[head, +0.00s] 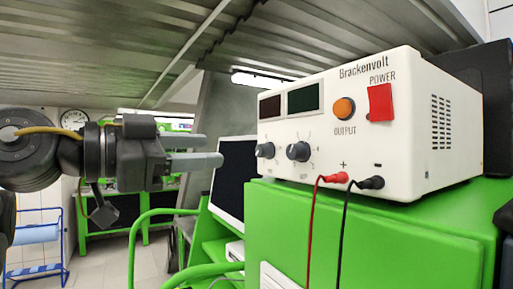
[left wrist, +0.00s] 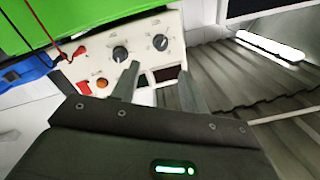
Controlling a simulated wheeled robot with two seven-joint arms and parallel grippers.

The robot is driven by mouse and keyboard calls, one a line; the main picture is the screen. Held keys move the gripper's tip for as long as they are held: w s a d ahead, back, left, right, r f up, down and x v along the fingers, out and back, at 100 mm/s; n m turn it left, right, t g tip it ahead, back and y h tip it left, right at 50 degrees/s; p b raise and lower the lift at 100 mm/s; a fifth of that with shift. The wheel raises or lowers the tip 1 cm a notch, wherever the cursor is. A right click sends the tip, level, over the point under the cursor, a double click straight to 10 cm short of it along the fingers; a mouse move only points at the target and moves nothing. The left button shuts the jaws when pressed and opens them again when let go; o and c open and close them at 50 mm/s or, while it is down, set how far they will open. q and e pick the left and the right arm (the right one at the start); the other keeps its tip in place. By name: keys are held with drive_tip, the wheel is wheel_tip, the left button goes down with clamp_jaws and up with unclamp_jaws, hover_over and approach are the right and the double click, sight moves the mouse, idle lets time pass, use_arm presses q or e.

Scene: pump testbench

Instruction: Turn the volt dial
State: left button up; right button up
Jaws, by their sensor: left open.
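A white Brackenvolt power supply (head: 400,150) stands on a green cabinet. Its front has two dark dials, a left one (head: 265,150) and a right one (head: 298,151); their labels are too small to read, so I cannot tell which is volt. The left wrist view shows the panel upside down, with the left dial (left wrist: 160,42) and the right dial (left wrist: 120,54). My left gripper (head: 213,151) is open and empty, left of the panel and apart from both dials. Its fingers (left wrist: 160,72) point towards the panel. My right gripper is not in view.
Two dark displays (head: 304,98), an orange output button (head: 344,108) and a red power switch (head: 380,102) are on the panel. Red and black leads (head: 311,225) hang from its lower edge. The green cabinet (head: 370,245) and a green rail (head: 135,240) lie below.

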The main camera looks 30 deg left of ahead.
sight(259, 150)
use_arm(q)
drive_tip(key=p+x, duration=0.4)
drive_tip(key=x, duration=0.5)
drive_tip(key=shift+w, duration=0.15)
drive_tip(key=shift+w+d+p, duration=0.2)
drive_tip(key=shift+w+p, duration=0.3)
drive_tip(key=shift+w+f, duration=0.1)
drive_tip(key=shift+w, duration=0.05)
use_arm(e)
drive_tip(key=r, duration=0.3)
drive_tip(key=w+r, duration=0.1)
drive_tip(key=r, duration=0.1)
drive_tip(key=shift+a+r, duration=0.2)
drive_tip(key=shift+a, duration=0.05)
use_arm(q)
drive_tip(key=shift+c, duration=0.4)
